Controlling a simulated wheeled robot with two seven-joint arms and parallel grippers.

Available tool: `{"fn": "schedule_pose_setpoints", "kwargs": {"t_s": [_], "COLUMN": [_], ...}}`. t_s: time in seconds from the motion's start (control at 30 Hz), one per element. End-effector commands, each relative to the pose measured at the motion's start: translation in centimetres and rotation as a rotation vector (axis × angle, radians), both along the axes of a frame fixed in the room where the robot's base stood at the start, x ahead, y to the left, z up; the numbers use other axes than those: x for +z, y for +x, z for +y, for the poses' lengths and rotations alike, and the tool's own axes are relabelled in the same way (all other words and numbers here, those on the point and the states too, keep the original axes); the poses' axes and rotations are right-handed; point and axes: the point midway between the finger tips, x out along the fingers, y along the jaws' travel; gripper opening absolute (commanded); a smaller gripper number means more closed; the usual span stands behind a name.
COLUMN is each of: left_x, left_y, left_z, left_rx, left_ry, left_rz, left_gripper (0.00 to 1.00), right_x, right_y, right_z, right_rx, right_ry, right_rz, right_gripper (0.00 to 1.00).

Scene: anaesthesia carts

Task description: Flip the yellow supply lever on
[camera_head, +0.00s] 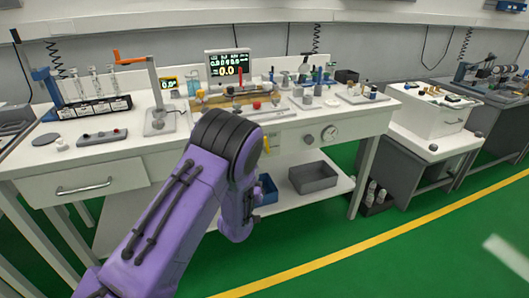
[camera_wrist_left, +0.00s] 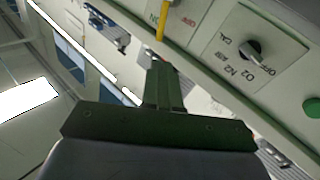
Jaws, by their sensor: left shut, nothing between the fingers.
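The yellow lever (camera_wrist_left: 162,22) shows at the top of the left wrist view, on a pale panel with partly cut-off lettering beside it. My left gripper (camera_wrist_left: 159,64) is shut and empty, with its fingertips just below the lever's lower end in that view. I cannot tell whether they touch. In the head view my purple left arm reaches toward the front of the white bench (camera_head: 385,122) and hides its gripper. A small yellow part (camera_head: 266,146), likely the lever, shows just right of the arm. My right gripper is not in view.
A selector knob (camera_wrist_left: 252,50) and a green button (camera_wrist_left: 313,107) sit on the panel near the lever. In the head view a dark knob (camera_head: 308,139) and a round gauge (camera_head: 329,133) are on the bench front. A grey bin (camera_head: 313,177) stands on the shelf below.

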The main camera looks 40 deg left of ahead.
Motion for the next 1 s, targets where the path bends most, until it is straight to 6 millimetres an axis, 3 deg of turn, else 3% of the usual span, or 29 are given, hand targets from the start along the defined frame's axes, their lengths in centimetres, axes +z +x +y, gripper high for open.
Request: {"fn": "schedule_pose_setpoints", "kwargs": {"t_s": [0.6, 0.77, 1.0], "left_x": [1.3, 1.4, 1.5], "left_y": [10.7, 12.0, 12.3], "left_z": [4.7, 5.3, 5.4], "left_rx": [0.002, 0.002, 0.001], "left_ry": [-0.001, -0.001, -0.002], "left_rz": [0.007, 0.009, 0.008], "left_gripper": [0.00, 0.00, 0.00], "right_x": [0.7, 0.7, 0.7], "right_y": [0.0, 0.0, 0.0], "right_z": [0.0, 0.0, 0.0], "right_rx": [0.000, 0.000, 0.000], "right_ry": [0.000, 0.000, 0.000], "right_rz": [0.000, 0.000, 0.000], "right_gripper": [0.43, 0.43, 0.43]}}
